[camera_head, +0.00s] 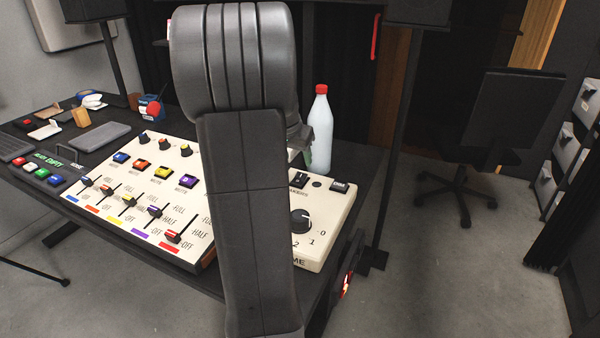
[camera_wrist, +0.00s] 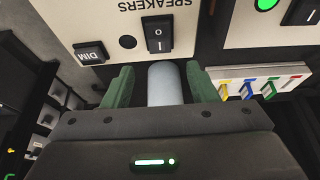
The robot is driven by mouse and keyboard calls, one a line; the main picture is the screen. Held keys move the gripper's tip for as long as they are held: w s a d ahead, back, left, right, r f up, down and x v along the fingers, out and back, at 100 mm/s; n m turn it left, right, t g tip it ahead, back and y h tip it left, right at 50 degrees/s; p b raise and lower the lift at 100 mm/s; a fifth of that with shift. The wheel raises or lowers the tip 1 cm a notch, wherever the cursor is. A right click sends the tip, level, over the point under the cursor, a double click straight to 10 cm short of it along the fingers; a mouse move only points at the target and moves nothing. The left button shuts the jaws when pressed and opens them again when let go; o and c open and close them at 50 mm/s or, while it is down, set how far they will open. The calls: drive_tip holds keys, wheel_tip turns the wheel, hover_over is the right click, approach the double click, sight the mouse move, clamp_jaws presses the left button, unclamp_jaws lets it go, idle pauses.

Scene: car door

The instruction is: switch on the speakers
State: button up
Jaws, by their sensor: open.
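The speakers switch (camera_wrist: 158,35) is a black rocker marked O and I, beside an upside-down SPEAKERS label in the wrist view. In the head view, the switch (camera_head: 299,180) sits on a cream control box (camera_head: 318,232), right of my arm. I cannot tell which side of the rocker is pressed. My gripper (camera_wrist: 159,72) is open, its green fingers apart and just below the switch in the wrist view. A pale cylinder (camera_wrist: 165,84) shows between them; I cannot tell whether it is the bottle. In the head view, my gripper (camera_head: 307,153) is mostly hidden by my arm.
A pale bottle with a red cap (camera_head: 319,135) stands behind the box. A DIM button (camera_wrist: 90,52) is near the switch. A large slider panel (camera_head: 150,205) is left of my arm. A black stand (camera_head: 398,150) and a chair (camera_head: 500,120) are right. Floor is clear front right.

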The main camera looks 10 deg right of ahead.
sight(302, 174)
drive_tip(key=b+x, duration=0.1)
drive_tip(key=x, duration=0.6)
drive_tip(key=shift+w+d+f, duration=0.1)
drive_tip(key=shift+w+f, duration=0.05)
drive_tip(key=shift+f, duration=0.05)
